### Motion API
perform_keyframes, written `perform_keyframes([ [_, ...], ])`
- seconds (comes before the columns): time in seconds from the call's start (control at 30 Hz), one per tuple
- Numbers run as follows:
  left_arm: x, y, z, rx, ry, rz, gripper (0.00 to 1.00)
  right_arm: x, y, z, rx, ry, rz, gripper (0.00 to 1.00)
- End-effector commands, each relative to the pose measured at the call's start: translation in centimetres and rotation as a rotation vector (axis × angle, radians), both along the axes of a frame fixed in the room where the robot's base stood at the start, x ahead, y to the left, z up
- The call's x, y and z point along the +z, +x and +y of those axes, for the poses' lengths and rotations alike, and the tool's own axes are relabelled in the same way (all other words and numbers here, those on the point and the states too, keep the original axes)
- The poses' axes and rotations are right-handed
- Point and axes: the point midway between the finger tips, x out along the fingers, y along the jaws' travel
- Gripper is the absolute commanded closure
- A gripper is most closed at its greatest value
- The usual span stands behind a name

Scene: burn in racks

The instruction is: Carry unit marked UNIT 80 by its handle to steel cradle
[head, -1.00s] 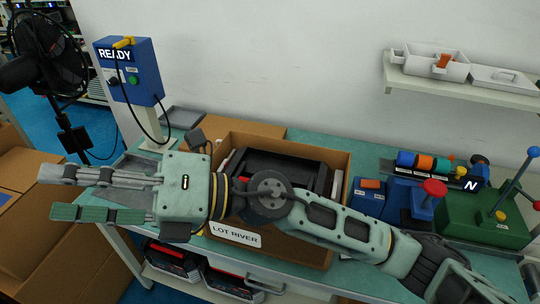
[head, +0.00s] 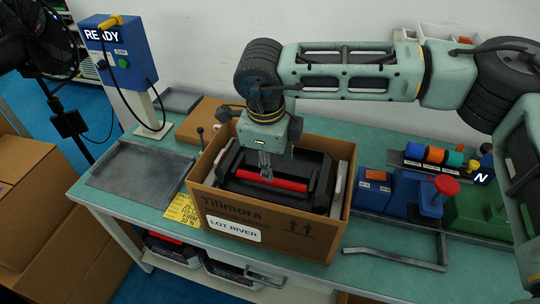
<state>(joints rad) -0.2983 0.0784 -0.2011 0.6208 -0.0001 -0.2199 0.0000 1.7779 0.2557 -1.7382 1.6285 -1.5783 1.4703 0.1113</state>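A black unit with a red handle (head: 285,183) sits inside an open cardboard carton (head: 218,205) labelled LOT RIVER. No UNIT 80 marking can be read on it. My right gripper (head: 266,172) points down into the carton, its fingertips at the left part of the red handle. The fingers look close together, and whether they grip the handle cannot be told. A shallow grey steel tray (head: 138,178) lies on the bench left of the carton; it may be the steel cradle. My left gripper is out of view.
A blue READY box (head: 122,60) on a post stands at the back left. A yellow note (head: 183,211) lies beside the carton. Blue blocks (head: 408,192) and a bent steel frame (head: 400,252) are at the right. Several units sit on the lower shelf.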

Motion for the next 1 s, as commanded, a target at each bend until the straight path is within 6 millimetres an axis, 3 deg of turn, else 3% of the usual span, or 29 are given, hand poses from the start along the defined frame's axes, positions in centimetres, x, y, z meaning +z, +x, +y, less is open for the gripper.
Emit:
perform_keyframes([
  [0.5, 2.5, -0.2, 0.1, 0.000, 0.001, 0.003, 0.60, -6.5, 1.1, -0.3, 0.001, 0.004, 0.005, 0.61],
  [0.87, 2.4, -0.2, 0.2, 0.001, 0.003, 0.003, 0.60, -7.1, 1.2, -0.3, 0.003, 0.004, 0.004, 0.62],
  [1.0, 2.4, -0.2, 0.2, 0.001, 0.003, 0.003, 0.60, -7.1, 1.2, -0.3, 0.003, 0.004, 0.004, 0.74],
])
